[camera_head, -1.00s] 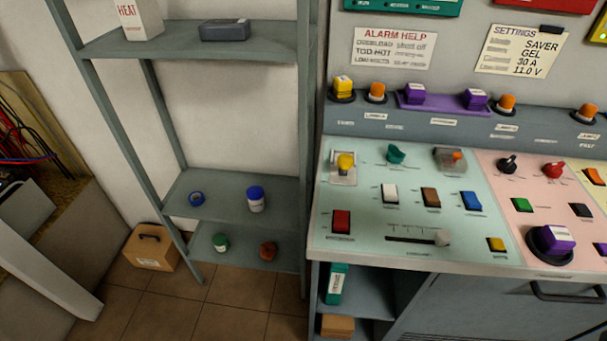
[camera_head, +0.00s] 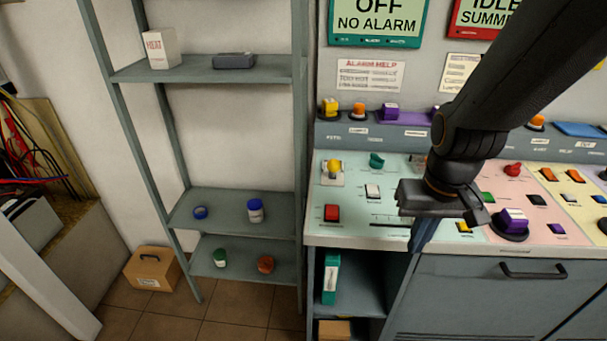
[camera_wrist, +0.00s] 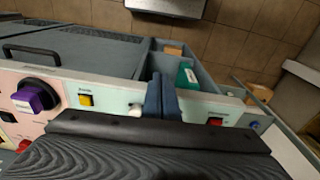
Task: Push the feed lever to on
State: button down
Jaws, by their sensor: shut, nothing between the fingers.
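The panel (camera_head: 340,237) has a lever with a yellow knob (camera_head: 334,167) on a pale plate at its upper left. Labels are too small to read, so I cannot tell for sure that this is the feed lever. My gripper (camera_head: 421,236) is shut and empty, pointing down by the panel's front edge, right of and nearer than the yellow-knobbed lever. In the wrist view its closed fingers (camera_wrist: 161,97) lie beside a small white slider knob (camera_wrist: 135,109); contact is unclear. My arm hides the panel's middle, including an orange-tipped control.
A red switch (camera_head: 332,213), a white switch (camera_head: 373,191) and a green knob (camera_head: 377,160) are near the lever. A purple-topped black knob (camera_head: 511,224) is right of my gripper. A grey shelf rack (camera_head: 205,73) stands left of the panel.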

aim_at(333, 171)
dwell(0.3)
jog(key=w+a+r+n+t, duration=0.2)
jog(key=w+a+r+n, duration=0.2)
jog(key=n, duration=1.2)
jog(key=w+a+r+n+t, duration=0.2)
jog(key=w+a+r+n, duration=0.2)
jog(key=w+a+n, duration=0.5)
jog(key=a+n, duration=0.5)
jog(key=n, duration=0.3)
jog(key=shift+w+r+h, duration=0.15)
jog(key=shift+w+h, duration=0.2)
jog(key=shift+h, duration=0.05)
jog(key=b+x, duration=0.2)
jog(key=x, duration=0.7)
jog(key=shift+w, duration=0.15)
jog(key=w, duration=0.1)
jog(key=w+p, duration=0.1)
jog(key=w, duration=0.1)
jog(key=shift+d, duration=0.35)
jog(key=shift+w+d+r+p, duration=0.1)
jog(key=shift+w+p, duration=0.3)
jog(key=shift+w, duration=0.15)
